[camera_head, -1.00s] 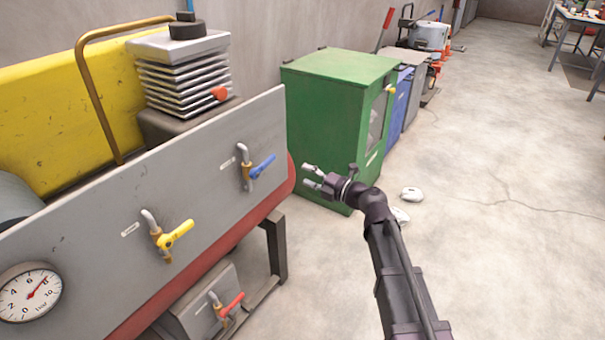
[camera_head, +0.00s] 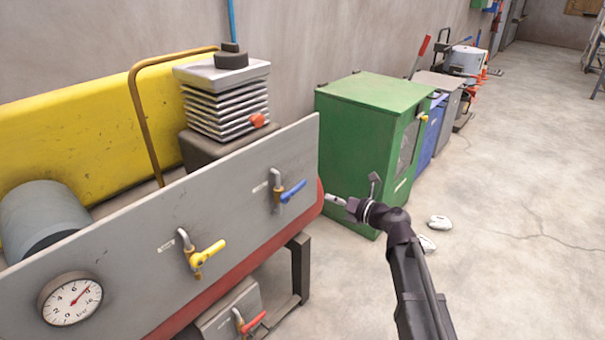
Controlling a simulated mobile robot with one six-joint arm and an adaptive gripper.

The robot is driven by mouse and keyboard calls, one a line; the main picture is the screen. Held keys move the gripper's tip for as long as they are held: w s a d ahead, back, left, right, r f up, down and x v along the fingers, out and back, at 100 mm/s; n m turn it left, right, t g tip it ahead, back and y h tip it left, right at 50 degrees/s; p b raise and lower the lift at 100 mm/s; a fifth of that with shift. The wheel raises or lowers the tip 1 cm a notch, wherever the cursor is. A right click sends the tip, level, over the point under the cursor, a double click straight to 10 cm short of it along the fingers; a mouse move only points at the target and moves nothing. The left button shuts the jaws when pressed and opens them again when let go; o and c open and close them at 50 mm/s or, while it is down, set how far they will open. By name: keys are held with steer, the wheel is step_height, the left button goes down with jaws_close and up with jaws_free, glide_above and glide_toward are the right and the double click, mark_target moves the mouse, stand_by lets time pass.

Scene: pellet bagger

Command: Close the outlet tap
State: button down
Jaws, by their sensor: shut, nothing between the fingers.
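Three taps show, and their small labels are too small to read, so I cannot tell which is the outlet tap. The blue-handled tap (camera_head: 291,192) is at the right end of the grey panel (camera_head: 140,240), its lever slanting up to the right. The yellow-handled tap (camera_head: 207,253) is lower left on the same panel, its lever also slanting up to the right. The red-handled tap (camera_head: 255,321) is on a lower grey box, partly cut off by the frame's bottom edge. My gripper (camera_head: 340,200) is shut and empty, right of the blue tap and apart from it.
A pressure gauge (camera_head: 72,299) is at the panel's left. A green cabinet (camera_head: 362,150) stands behind my gripper, with blue and grey bins beyond. White lumps (camera_head: 439,222) lie on the floor. A stacked metal block (camera_head: 224,100) sits behind the panel. The floor at right is clear.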

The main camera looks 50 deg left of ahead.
steer(key=s+a+r+m+t+h+p, duration=0.1)
steer(key=a+r+m+h+p, duration=0.1)
steer(key=r+m+p, duration=0.4)
steer(key=s+a+r+m+t+h+p, duration=0.1)
steer(key=r+m+h+p, duration=0.4)
steer(key=m+p, duration=1.2)
steer(key=r+m, duration=0.1)
steer(key=m, duration=0.2)
steer(key=shift+a+r+h, duration=0.3)
steer(key=shift+a+r, duration=0.05)
steer(key=shift+s+f+m, duration=0.1)
steer(key=shift+m, duration=0.2)
